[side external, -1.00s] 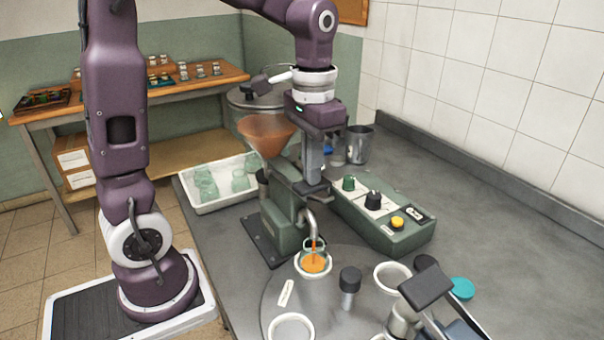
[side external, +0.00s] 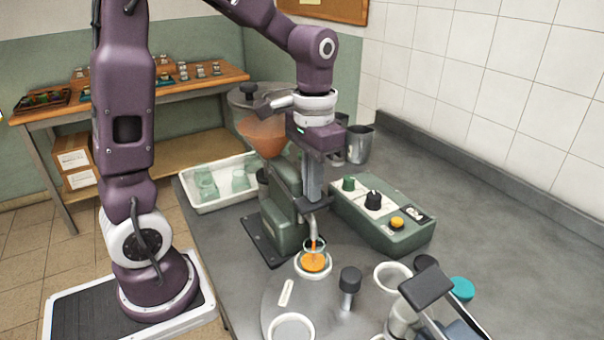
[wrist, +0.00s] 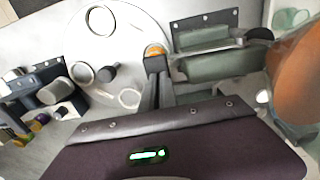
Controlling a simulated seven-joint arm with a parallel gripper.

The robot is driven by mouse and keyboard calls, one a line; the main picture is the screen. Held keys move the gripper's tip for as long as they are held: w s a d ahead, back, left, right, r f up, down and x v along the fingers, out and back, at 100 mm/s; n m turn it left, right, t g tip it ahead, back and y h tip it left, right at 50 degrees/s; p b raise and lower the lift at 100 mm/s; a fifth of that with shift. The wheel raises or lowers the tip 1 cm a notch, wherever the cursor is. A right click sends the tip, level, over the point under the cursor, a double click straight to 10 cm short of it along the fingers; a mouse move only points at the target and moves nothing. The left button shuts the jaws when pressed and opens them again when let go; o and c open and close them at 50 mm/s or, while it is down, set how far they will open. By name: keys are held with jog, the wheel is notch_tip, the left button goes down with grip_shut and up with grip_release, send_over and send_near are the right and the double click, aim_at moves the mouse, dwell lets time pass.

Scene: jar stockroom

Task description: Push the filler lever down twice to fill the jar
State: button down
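The filler (side external: 286,222) is a green machine with an orange funnel (side external: 262,138) and a bent metal spout. An orange stream falls from the spout into a glass jar (side external: 313,262) in a white-rimmed holder below it. Orange filling shows in the jar; in the wrist view the jar (wrist: 154,51) is partly hidden behind my fingers. My gripper (side external: 312,206) points down over the filler beside the spout. Its fingers look shut together in the wrist view (wrist: 156,65). The filler lever is not clear to see; my gripper covers that area.
The round turntable (side external: 270,308) carries more white-rimmed holders and a black-topped post (side external: 349,282). A green control box (side external: 385,222) stands close on the right. A white tray (side external: 215,203) of glass jars is behind on the left. A turquoise lid (side external: 462,288) lies front right.

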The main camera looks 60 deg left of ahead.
jog(key=shift+f, duration=0.25)
jog(key=shift+r, duration=3.2)
jog(key=shift+d+f, duration=0.15)
jog(key=shift+f, duration=1.5)
jog(key=shift+d+f, duration=0.15)
jog(key=shift+f, duration=1.45)
jog(key=shift+r, duration=3.25)
